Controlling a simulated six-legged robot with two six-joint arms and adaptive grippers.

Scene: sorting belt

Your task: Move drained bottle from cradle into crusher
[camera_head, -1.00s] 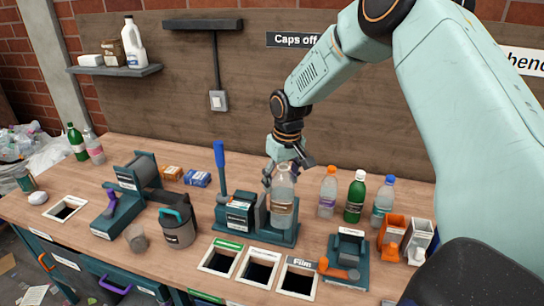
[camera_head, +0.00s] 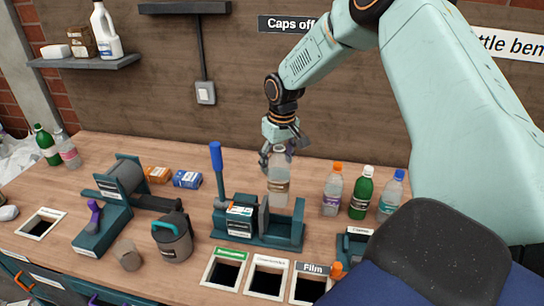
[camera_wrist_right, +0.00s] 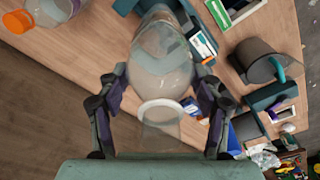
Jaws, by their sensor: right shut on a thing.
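My left gripper is not in view.
Three bottles stand to the right: orange-capped (camera_head: 333,190), green (camera_head: 361,195) and blue-capped (camera_head: 391,196). A teal roller device (camera_head: 98,240), a grey canister (camera_head: 172,240) and a grey cup (camera_head: 128,256) are left. Framed openings (camera_head: 223,272) line the front.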

